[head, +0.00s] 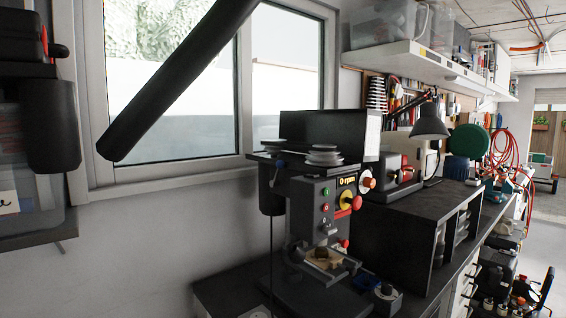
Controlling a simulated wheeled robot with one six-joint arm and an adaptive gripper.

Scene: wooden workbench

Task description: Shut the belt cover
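The belt cover (315,128) is a dark, box-like lid on top of a bench drill press. It stands raised at the back of the press head, and grey stepped pulleys (324,155) show in front of it. The cover looks open. The drill press (325,205) has a dark grey front with coloured buttons, a yellow dial and a display reading 0 rpm. A dark link of my arm slants across the window at upper left, apart from the press. My gripper is not in view.
The press stands on a dark workbench (235,290) against the wall below a window (180,90). A red and grey machine (395,175) and a desk lamp (430,122) stand to its right on a black cabinet (400,240). A loaded white shelf (425,62) hangs above.

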